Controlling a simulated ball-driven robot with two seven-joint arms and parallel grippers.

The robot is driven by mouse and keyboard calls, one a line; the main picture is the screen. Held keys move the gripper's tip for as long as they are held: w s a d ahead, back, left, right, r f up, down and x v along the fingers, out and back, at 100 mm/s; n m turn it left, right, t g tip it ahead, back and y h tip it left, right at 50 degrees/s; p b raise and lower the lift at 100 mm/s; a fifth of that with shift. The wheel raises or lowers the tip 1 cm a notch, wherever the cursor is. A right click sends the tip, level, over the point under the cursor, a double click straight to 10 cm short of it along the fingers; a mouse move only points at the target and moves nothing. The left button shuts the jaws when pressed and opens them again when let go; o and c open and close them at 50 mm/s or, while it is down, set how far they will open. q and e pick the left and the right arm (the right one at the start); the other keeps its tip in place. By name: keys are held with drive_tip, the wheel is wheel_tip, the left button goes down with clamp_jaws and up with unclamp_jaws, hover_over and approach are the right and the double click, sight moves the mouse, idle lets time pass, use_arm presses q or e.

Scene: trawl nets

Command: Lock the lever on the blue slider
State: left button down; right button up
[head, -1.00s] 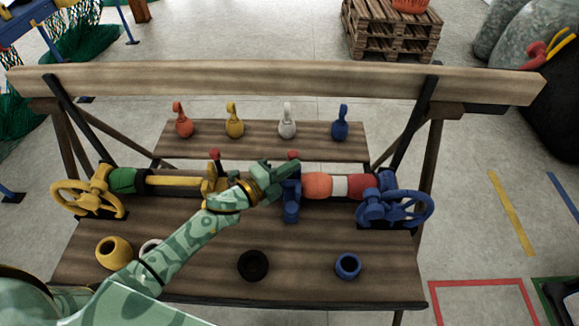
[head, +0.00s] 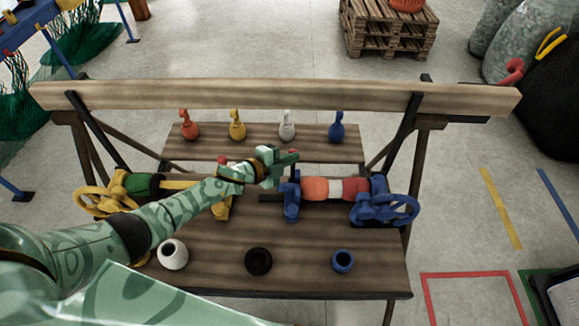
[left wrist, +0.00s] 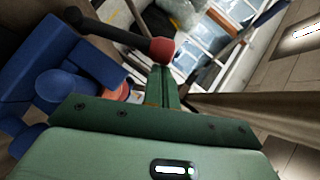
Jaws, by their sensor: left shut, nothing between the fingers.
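The blue slider (head: 291,203) sits on the rail, left of an orange, white and red float stack (head: 335,189). It also shows at the left of the left wrist view (left wrist: 45,70). My left gripper (head: 281,163) is shut and empty, above and slightly left of the blue slider. In the wrist view its fingers (left wrist: 161,85) are beside the red knob; contact cannot be told. My right gripper is out of view.
A yellow slider (head: 222,207) is partly behind my left arm. Yellow (head: 100,198) and blue (head: 385,206) handwheels end the rail. White (head: 172,254), black (head: 258,261) and blue (head: 342,261) pots stand in front. A wooden beam (head: 270,97) crosses behind, above a shelf of colored weights.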

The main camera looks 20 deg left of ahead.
use_arm(q)
drive_tip(key=shift+w+a+r, duration=0.15)
drive_tip(key=shift+w+r, duration=0.05)
drive_tip(key=shift+w, duration=0.25)
drive_tip(key=shift+w+a+f+n+g+p, duration=0.15)
drive_tip(key=shift+w+f+n+g+p, duration=0.15)
drive_tip(key=shift+w+n+g, duration=0.35)
drive_tip(key=shift+w+a+f, duration=0.1)
drive_tip(key=shift+w+f, duration=0.1)
drive_tip(key=shift+w, duration=0.25)
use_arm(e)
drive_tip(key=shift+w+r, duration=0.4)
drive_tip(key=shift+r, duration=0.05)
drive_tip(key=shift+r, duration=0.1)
use_arm(q)
drive_tip(key=shift+r, duration=0.3)
drive_tip(key=s+r+p, duration=0.3)
drive_tip(key=s+p, duration=0.1)
drive_tip(key=p, duration=0.2)
approach(291, 152)
drive_tip(key=s+r, duration=0.1)
drive_tip(key=r, duration=0.1)
drive_tip(key=shift+s+a+r, duration=0.1)
drive_tip(key=shift+s+r, duration=0.15)
drive_tip(key=shift+s, duration=0.1)
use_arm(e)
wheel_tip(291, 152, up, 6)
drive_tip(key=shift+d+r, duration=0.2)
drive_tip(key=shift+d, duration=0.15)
